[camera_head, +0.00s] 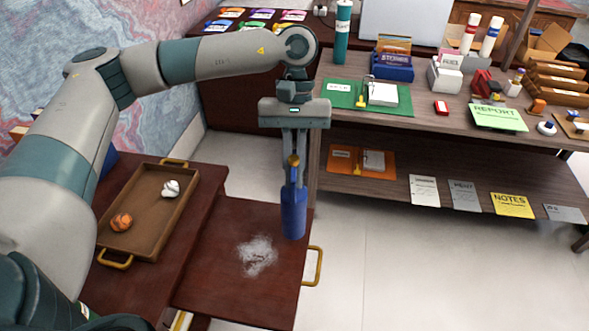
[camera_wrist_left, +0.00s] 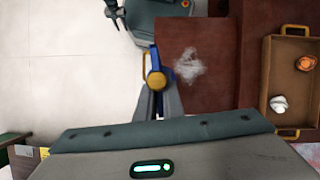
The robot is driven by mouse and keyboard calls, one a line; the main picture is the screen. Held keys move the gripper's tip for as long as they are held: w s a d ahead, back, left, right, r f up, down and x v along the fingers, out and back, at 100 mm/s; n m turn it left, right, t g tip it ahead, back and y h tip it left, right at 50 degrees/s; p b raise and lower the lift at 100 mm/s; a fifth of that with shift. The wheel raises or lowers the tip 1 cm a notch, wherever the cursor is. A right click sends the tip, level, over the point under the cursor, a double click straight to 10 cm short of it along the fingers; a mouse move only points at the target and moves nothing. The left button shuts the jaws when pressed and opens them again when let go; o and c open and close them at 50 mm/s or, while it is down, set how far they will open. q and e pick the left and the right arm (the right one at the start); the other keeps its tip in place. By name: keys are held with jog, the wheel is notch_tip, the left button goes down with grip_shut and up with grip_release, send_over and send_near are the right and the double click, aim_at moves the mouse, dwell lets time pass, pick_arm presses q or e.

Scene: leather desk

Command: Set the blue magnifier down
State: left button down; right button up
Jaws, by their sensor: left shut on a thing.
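My left gripper (camera_head: 293,180) hangs fingers down over the right part of a dark red wooden surface and is shut on the blue magnifier (camera_head: 293,213). The magnifier shows as a blue body hanging below the fingers, with a gold part (camera_head: 294,162) higher up between them. Whether its lower end touches the surface I cannot tell. In the left wrist view the gripper (camera_wrist_left: 156,98) has the gold knob (camera_wrist_left: 156,81) between its fingers, and a strip of the blue body shows beyond it. My right gripper is not in view.
A whitish powdery patch (camera_head: 257,256) lies on the wooden surface (camera_head: 215,280), left of the magnifier. A gold handle (camera_head: 313,266) sticks out at its right edge. A brown tray (camera_head: 148,205) with an orange ball and a white ball stands at left. A crowded shelf desk (camera_head: 345,185) stands behind right.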

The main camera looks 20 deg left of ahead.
pick_arm(q)
jog(key=m+y, duration=0.1)
jog(key=m, duration=0.3)
jog(key=shift+w+y, duration=0.1)
jog(key=shift+y, duration=0.3)
jog(key=shift+f, duration=0.1)
